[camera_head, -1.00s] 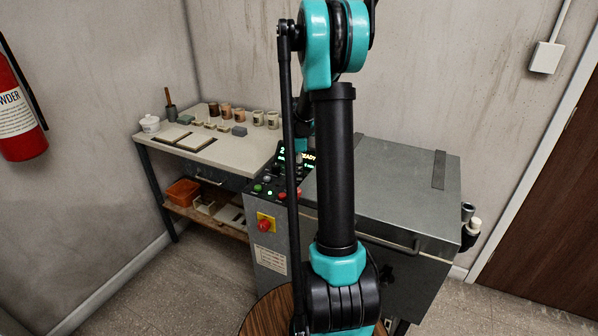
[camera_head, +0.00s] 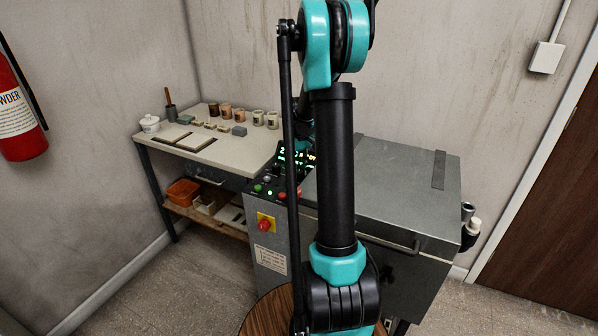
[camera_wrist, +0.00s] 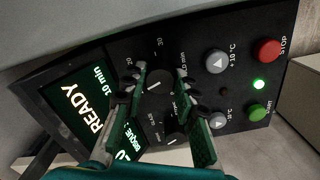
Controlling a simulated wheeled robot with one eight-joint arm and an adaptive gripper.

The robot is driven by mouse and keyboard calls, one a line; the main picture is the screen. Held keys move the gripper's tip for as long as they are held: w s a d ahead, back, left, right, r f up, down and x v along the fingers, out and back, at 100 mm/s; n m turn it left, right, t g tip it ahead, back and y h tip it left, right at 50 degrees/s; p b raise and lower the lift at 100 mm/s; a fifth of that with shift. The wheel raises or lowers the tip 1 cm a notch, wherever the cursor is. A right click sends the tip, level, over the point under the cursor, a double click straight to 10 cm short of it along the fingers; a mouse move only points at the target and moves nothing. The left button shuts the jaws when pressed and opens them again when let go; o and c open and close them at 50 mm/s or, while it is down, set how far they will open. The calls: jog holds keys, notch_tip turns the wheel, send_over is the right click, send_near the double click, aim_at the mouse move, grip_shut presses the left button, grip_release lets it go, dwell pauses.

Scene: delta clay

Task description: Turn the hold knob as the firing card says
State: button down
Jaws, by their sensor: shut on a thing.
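The hold knob (camera_wrist: 157,80) is a round dark knob with a pale pointer line, beside minute markings in the wrist view. My gripper (camera_wrist: 160,77) has its two green-padded fingers shut on this knob, one on each side. A second dark knob (camera_wrist: 175,138) lies just below, between the fingers, near small lettering that includes "GLAZE". The lit display (camera_wrist: 88,108) on the left reads "READY" and "10 min"; its lower line is partly hidden by a finger. In the head view the control panel (camera_head: 268,189) shows, but my arm hides the knobs. No legible firing card shows.
Grey and red buttons (camera_wrist: 268,50) and a green button (camera_wrist: 257,111) sit right of the knobs. The kiln (camera_head: 400,190) stands beside a worktable (camera_head: 205,150) with small pots. A red emergency button (camera_head: 265,224) and an unreadable white label (camera_head: 270,259) are on the front.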

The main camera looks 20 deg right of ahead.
aim_at(299, 172)
jog(key=m, duration=0.4)
jog(key=shift+m, duration=0.4)
jog(key=m, duration=0.4)
jog(key=shift+m, duration=0.3)
jog(key=c, duration=1.2)
grip_release()
notch_tip(299, 172, up, 12)
